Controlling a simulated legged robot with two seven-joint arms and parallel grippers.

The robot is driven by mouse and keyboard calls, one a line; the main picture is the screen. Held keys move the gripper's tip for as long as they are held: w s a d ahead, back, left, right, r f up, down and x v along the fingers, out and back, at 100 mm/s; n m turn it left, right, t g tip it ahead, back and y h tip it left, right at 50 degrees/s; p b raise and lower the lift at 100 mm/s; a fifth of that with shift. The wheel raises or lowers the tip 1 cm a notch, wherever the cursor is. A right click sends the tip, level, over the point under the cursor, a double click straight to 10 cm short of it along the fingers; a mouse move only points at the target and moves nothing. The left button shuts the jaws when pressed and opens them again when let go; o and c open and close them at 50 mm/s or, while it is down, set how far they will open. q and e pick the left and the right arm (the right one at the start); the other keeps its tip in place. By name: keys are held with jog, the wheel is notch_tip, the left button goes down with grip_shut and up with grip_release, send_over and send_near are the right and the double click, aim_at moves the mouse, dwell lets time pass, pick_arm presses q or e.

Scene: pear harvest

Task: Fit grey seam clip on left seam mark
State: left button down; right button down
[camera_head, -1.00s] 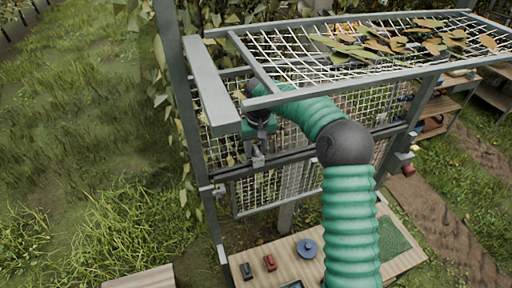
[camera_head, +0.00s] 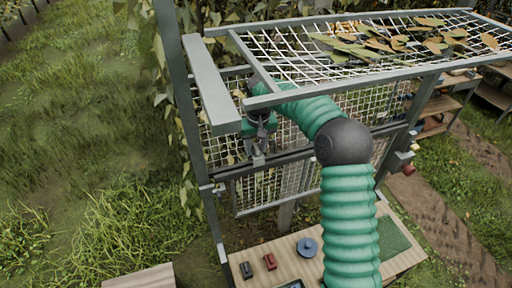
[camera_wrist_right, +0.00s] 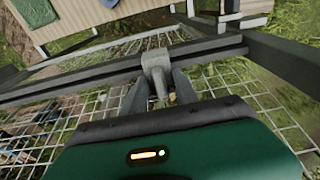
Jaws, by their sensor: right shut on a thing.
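My right gripper (camera_head: 258,158) is under the left part of the frame, at the dark horizontal rail (camera_head: 290,160). In the right wrist view the gripper (camera_wrist_right: 158,98) is shut on the grey seam clip (camera_wrist_right: 156,66), a small blocky piece held between its fingertips. The clip overlaps the dark rail (camera_wrist_right: 90,80) in that view; I cannot tell whether it touches it or sits over it. The left seam mark cannot be made out. My left gripper is not in view.
A wooden bench below holds a black block (camera_head: 246,270), a red block (camera_head: 270,262), a blue disc (camera_head: 307,248) and a green mat (camera_head: 392,238). A netted top with leaves (camera_head: 400,40) and a thick grey bar (camera_head: 212,88) hang close above the gripper.

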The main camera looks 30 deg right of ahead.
jog(key=shift+f, duration=0.1)
dwell(0.4)
jog(key=shift+f+b, duration=0.75)
jog(key=shift+f, duration=0.35)
jog(key=shift+f+b, duration=0.5)
jog(key=shift+f, duration=0.6)
dwell(1.4)
jog(key=c, duration=0.9)
grip_release()
jog(key=shift+o, duration=0.2)
